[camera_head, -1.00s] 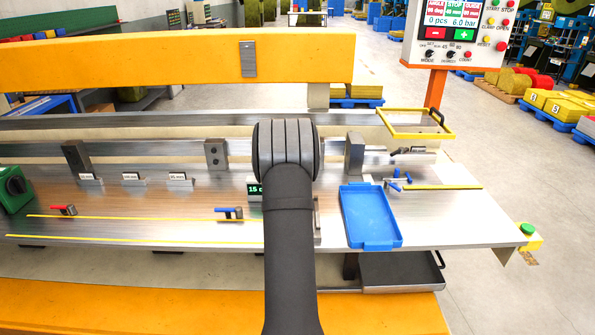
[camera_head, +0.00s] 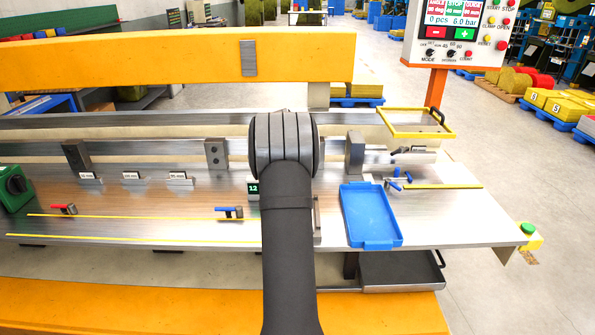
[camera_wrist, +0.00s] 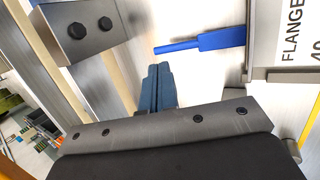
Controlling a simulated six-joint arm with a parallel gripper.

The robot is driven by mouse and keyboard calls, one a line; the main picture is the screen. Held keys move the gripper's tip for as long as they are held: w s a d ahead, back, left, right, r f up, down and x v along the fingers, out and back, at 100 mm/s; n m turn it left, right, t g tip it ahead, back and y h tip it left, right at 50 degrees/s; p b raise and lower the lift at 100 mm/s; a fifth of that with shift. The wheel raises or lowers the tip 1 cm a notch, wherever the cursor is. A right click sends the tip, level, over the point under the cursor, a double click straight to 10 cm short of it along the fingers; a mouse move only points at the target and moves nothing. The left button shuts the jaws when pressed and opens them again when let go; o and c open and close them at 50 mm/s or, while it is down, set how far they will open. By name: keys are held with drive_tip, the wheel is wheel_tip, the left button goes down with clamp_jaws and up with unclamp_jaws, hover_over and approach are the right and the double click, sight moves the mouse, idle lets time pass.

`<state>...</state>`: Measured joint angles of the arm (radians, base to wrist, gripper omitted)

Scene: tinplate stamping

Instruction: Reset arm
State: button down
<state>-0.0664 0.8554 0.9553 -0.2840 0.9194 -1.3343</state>
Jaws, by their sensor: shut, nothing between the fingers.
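My gripper (camera_wrist: 157,88) shows in the wrist view as two blue-grey fingers, shut against each other with nothing between them. In the head view it is hidden behind my own dark arm, which stands over the middle of the steel bench (camera_head: 110,225). In the wrist view, a steel block with two dark bolts (camera_wrist: 85,30) is at the upper left of the fingers. A blue rod-like handle (camera_wrist: 205,43) lies to their upper right, apart from them. A white label plate reading FLANGE (camera_wrist: 293,40) is at the right edge.
A blue tray (camera_head: 370,215) lies right of my arm. A yellow-rimmed tray (camera_head: 416,123) is behind it. A dark tray (camera_head: 400,270) sits below the bench edge. A yellow beam (camera_head: 170,62) crosses the back. The control panel (camera_head: 455,33) stands at the upper right.

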drive_tip(key=w+r+v, duration=0.1)
drive_tip(key=w+v, duration=0.1)
drive_tip(key=v, duration=0.7)
drive_tip(key=shift+s+r, duration=0.15)
drive_tip(key=shift+r, duration=0.1)
drive_tip(key=s+x, duration=0.1)
drive_tip(key=x, duration=0.3)
drive_tip(key=s+f+x, duration=0.1)
drive_tip(key=x, duration=0.8)
drive_tip(key=shift+s+f, duration=0.3)
drive_tip(key=shift+f, duration=0.15)
drive_tip(key=shift+r, duration=0.1)
